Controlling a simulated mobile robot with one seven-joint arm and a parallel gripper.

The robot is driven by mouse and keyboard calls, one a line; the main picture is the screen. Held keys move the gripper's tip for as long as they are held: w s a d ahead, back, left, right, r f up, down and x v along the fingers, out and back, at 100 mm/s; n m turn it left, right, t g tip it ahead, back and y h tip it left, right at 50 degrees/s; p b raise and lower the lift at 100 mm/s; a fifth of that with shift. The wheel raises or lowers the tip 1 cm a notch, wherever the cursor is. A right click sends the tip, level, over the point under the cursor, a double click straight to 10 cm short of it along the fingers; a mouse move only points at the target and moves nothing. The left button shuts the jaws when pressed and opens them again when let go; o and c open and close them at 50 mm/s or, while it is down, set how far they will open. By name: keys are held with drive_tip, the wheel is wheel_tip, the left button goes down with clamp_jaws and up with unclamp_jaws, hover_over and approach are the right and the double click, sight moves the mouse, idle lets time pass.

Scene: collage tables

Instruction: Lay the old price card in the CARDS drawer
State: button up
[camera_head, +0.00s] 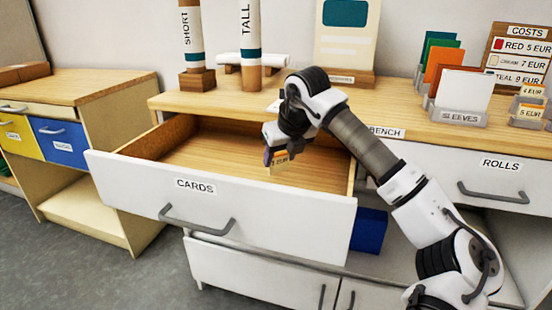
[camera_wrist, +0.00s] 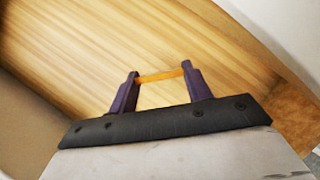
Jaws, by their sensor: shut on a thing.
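The CARDS drawer (camera_head: 290,225) is pulled open, with a white front and a bare wooden floor. My gripper (camera_head: 270,157) is over the right part of the open drawer. The wooden drawer floor (camera_wrist: 90,50) lies below. I cannot tell whether the card touches the floor.
The bench top (camera_head: 370,105) behind holds SHORT and TALL tubes, a SLEEVES rack (camera_head: 460,100) and a COSTS board (camera_head: 520,55). Price cards (camera_head: 530,100) stand at the far right. The closed ROLLS drawer (camera_head: 470,175) is to the right. A side cabinet (camera_head: 100,85) stands left.

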sight(276, 177)
drive_tip(key=shift+w+a+f, duration=0.3)
drive_tip(key=shift+w+f, duration=0.25)
drive_tip(key=shift+w+a+f, duration=0.3)
drive_tip(key=shift+w+f, duration=0.25)
drive_tip(key=shift+r, duration=0.1)
drive_tip(key=o, duration=0.9)
drive_tip(key=shift+o, duration=0.2)
drive_tip(key=shift+r, duration=0.1)
drive_tip(key=p+v, duration=0.1)
drive_tip(key=v, duration=1.1)
